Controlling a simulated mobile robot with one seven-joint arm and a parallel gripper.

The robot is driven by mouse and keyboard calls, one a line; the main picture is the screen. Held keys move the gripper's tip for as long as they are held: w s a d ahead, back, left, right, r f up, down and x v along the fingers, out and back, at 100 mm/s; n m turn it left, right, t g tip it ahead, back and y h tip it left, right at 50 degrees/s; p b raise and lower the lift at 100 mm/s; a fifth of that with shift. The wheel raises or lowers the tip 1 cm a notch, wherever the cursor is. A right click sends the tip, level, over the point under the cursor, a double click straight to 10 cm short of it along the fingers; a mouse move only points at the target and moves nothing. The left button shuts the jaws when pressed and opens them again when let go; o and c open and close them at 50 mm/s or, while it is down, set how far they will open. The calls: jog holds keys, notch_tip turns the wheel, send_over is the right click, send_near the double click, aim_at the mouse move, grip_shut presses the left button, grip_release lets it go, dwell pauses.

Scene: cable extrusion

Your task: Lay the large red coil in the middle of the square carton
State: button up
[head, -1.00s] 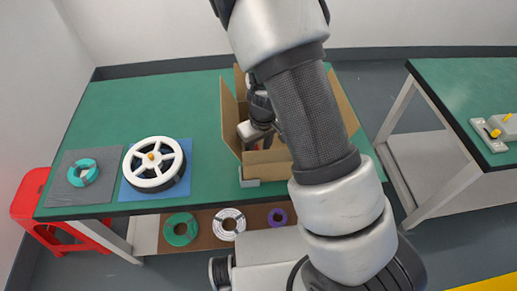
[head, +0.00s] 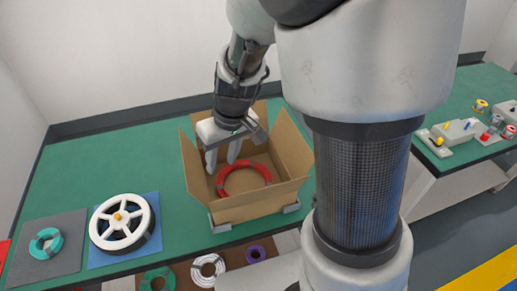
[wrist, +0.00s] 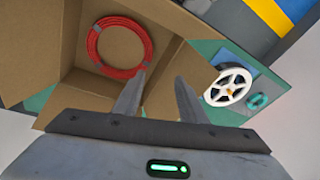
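The large red coil (head: 245,163) lies flat on the floor of the open square carton (head: 262,205), roughly in its middle in the head view. The whole ring of the coil (wrist: 92,45) shows in the wrist view, inside the carton walls (wrist: 45,45). My gripper (head: 222,166) is open and empty, with its fingers at the back left of the carton, above and beside the coil. In the wrist view the fingers of my gripper (wrist: 160,80) stand apart with nothing between them, clear of the coil.
The carton's flaps (head: 195,170) stand open. Left of it are a white spoked reel (head: 103,238) on a blue mat and a teal coil (head: 38,245) on a grey mat. Green (head: 147,284), white and purple coils lie on a lower shelf. Another table stands right.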

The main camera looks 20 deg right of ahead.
jog(key=s+d+r+m+t+h, duration=0.1)
jog(key=s+d+r+m+t, duration=0.1)
jog(key=s+r, duration=0.5)
jog(key=s+d+r+m+t+h, duration=0.1)
jog(key=s+d+r, duration=0.4)
jog(key=r, duration=0.5)
jog(key=shift+s+d+m+t, duration=0.15)
jog(key=shift+s+m+t, duration=0.25)
jog(key=shift+s, duration=0.85)
